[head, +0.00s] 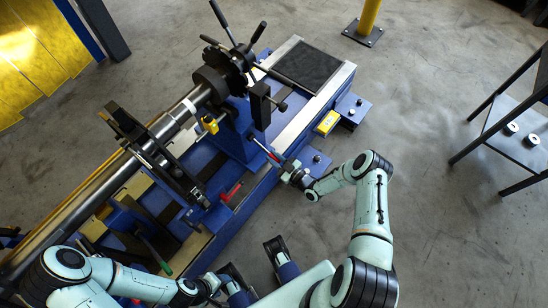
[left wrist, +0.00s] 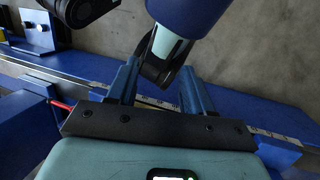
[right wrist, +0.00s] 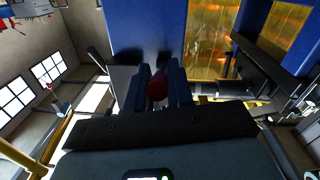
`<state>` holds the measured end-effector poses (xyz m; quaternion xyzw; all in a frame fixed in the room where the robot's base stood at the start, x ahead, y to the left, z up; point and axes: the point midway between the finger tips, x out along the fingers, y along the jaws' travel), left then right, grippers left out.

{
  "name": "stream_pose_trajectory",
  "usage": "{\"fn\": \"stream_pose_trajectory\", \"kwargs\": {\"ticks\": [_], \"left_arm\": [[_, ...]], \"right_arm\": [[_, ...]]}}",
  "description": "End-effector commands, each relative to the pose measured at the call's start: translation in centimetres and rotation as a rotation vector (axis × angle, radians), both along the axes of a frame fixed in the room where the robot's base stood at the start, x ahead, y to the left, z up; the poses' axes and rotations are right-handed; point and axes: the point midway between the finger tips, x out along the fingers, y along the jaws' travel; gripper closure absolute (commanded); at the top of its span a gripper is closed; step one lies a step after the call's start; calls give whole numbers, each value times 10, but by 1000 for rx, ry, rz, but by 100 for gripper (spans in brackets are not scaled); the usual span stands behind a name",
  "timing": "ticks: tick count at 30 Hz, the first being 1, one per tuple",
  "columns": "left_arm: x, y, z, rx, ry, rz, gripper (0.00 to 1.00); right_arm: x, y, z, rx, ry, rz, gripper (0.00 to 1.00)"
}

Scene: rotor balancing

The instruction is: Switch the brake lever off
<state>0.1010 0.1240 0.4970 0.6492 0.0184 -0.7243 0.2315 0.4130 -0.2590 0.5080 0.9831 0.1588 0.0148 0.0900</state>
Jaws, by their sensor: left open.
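A lever with a red grip (head: 272,157) sticks out from the near side of the blue machine, under the pedestal; I take it for the brake lever. My right gripper (head: 284,167) is at it. In the right wrist view the red end (right wrist: 157,88) shows between the two close fingers (right wrist: 159,90), which appear shut on it. The lever's shaft and pivot are hidden there. My left gripper (left wrist: 161,90) is open and empty, low near the machine's front side. A second red handle (head: 232,191) is farther left on the machine; part of it is perhaps the red piece in the left wrist view (left wrist: 62,105).
The blue machine bed (head: 228,221) carries a long shaft (head: 150,137) and a black chuck with handles (head: 222,70). A yellow post (head: 368,17) stands behind. A dark table (head: 516,118) is at the right. The floor between is clear.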

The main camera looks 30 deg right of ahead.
Motion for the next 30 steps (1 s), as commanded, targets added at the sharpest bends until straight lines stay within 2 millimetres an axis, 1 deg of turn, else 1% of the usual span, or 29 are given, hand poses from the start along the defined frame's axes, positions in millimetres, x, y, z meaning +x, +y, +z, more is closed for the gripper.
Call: {"fn": "stream_pose_trajectory", "kwargs": {"ticks": [5, 11, 18, 21, 24, 30], "left_arm": [[-1, 0, 3, -1, 4, -1, 49], [-6, 0, 18, -3, 21, -5, 49], [-15, -1, 47, -11, 66, -15, 49], [-10, 0, 62, -9, 57, -14, 49], [-6, -1, 72, -10, 52, -14, 49], [-3, -1, 80, -10, 48, -14, 49]], "right_arm": [[-1, 0, 3, -6, 12, 2, 100], [-3, -1, 15, -35, 80, 2, 100], [-5, -3, 40, -104, 244, 3, 100], [-6, -3, 51, -139, 328, 2, 100], [-5, -3, 62, -175, 412, 3, 100], [-2, -1, 79, -241, 567, 2, 100]]}}
